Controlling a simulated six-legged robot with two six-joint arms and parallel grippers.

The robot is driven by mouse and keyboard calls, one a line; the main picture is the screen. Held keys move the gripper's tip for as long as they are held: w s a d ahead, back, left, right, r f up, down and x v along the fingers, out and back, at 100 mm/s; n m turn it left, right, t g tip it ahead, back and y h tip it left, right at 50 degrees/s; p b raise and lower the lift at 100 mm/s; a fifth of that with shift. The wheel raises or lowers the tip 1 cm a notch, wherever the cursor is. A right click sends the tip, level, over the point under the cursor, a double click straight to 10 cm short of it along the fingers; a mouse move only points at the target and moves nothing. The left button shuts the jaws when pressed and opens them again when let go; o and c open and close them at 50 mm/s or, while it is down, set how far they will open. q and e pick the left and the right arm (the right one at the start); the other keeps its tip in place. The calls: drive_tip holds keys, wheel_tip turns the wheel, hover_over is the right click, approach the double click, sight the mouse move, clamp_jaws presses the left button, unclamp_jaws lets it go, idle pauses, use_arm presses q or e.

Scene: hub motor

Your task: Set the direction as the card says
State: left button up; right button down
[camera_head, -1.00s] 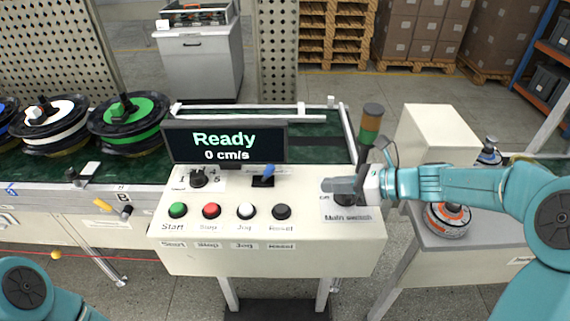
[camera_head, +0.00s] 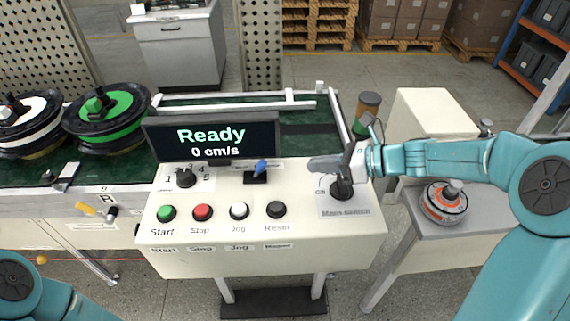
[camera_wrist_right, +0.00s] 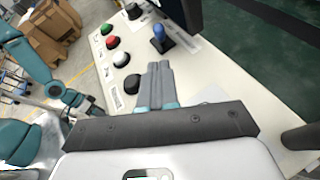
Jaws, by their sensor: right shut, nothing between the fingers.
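The blue-handled direction lever (camera_head: 260,167) stands on the cream control panel (camera_head: 320,235), below the display (camera_head: 211,138) that reads "Ready" and "0 cm/s". It also shows in the right wrist view (camera_wrist_right: 160,36), ahead of the fingers. My right gripper (camera_head: 318,164) is shut and empty, above the panel and to the right of the lever, apart from it. Its closed fingers also show in the right wrist view (camera_wrist_right: 159,82). The main switch (camera_head: 342,187) is just below my right gripper. My left gripper is out of view. I cannot make out a card clearly.
Start (camera_head: 166,213), Stop (camera_head: 203,212), Jog (camera_head: 239,211) and Reset (camera_head: 276,209) buttons line the panel front. A speed knob (camera_head: 186,177) sits at left. A signal lamp (camera_head: 368,105) rises behind the panel. Reels (camera_head: 110,118) lie on the conveyor at left.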

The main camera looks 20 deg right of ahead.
drive_tip(key=shift+w+a+f, duration=0.1)
drive_tip(key=shift+a+f, duration=0.05)
drive_tip(key=shift+a, duration=0.25)
approach(259, 170)
drive_tip(key=x, duration=0.3)
drive_tip(key=shift+w+f, duration=0.3)
drive_tip(key=shift+w, duration=0.2)
drive_tip(key=shift+w+a+f, duration=0.2)
drive_tip(key=shift+w+f, duration=0.05)
drive_tip(key=shift+w, duration=0.15)
drive_tip(key=shift+s, duration=0.15)
drive_tip(key=shift+r+p, duration=0.1)
drive_tip(key=shift+p, duration=0.3)
